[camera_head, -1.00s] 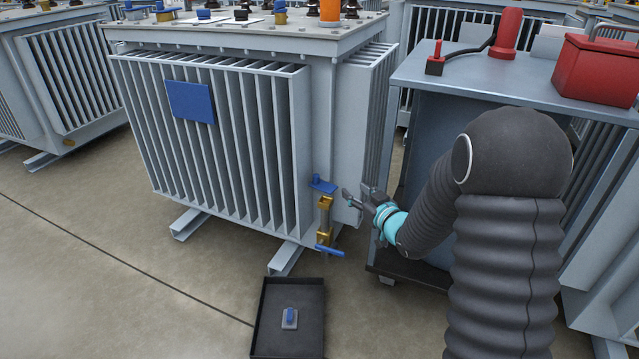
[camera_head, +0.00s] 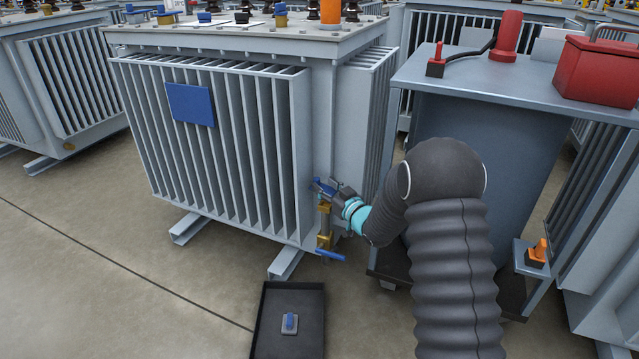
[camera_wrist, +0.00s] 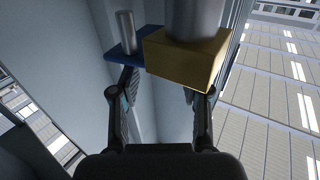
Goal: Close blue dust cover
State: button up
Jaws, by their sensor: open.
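The blue dust cover (camera_head: 321,185) is a flat blue plate at the top of the brass valve (camera_head: 325,222) on the transformer's lower corner. In the wrist view the cover (camera_wrist: 122,48) sticks out to the left of the brass block (camera_wrist: 183,58), with a grey pin beside it. My gripper (camera_head: 333,189) is at the cover, coming from the right. In the wrist view my gripper (camera_wrist: 160,92) has its two fingers apart. The left fingertip is close to the cover's lower edge; I cannot tell if it touches. The right fingertip is partly hidden by the brass block.
The transformer's finned radiator (camera_head: 210,145) rises left of the valve. A blue handle (camera_head: 330,255) sits on the valve below. A black tray (camera_head: 266,325) with a small blue-topped part (camera_head: 289,322) lies on the floor. A grey cart (camera_head: 480,78) with red items stands right.

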aim_at(318, 181)
jog(key=shift+x, duration=1.6)
grip_shut()
